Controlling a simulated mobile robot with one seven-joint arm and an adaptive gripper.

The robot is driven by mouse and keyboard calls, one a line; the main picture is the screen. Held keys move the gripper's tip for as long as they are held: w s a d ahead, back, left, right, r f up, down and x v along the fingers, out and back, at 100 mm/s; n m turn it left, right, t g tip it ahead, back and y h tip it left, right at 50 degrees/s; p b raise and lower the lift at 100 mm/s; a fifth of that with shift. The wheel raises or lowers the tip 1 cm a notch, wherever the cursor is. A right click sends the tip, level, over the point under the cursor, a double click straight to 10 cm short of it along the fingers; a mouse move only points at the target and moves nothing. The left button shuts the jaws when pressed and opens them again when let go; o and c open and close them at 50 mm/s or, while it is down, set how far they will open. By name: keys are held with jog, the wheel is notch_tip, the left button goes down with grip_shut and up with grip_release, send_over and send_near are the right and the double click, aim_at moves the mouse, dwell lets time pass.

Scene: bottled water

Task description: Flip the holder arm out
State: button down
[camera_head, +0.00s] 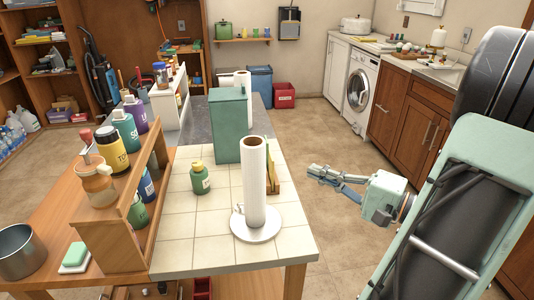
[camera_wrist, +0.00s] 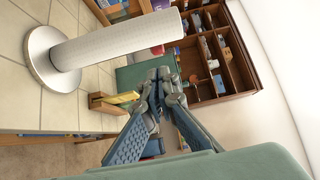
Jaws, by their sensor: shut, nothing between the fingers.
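A paper towel roll (camera_head: 254,183) stands upright on a round white holder base (camera_head: 258,232) near the front right of the tiled counter. A small pale loop-like piece (camera_head: 238,210) shows at the roll's lower left; I cannot tell whether it is the holder arm. In the wrist view the roll (camera_wrist: 120,40) and its base (camera_wrist: 45,75) lie to the upper left, and no separate arm is clear there. My gripper (camera_head: 312,172) is shut and empty, past the counter's right edge and apart from the roll. Its closed fingers (camera_wrist: 160,76) also show in the wrist view.
A green canister (camera_head: 228,125) and a small green bottle (camera_head: 200,178) stand behind the roll. A wooden holder (camera_head: 272,170) sits beside it. A wooden rack (camera_head: 140,205) with bottles is at left. The floor (camera_head: 335,225) right of the counter is clear.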

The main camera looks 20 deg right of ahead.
jog(key=x, duration=1.4)
jog(key=shift+w, duration=0.1)
jog(key=shift+w+d+n+g+y, duration=0.2)
jog(key=shift+n+g+y, duration=0.1)
jog(key=shift+y, duration=0.1)
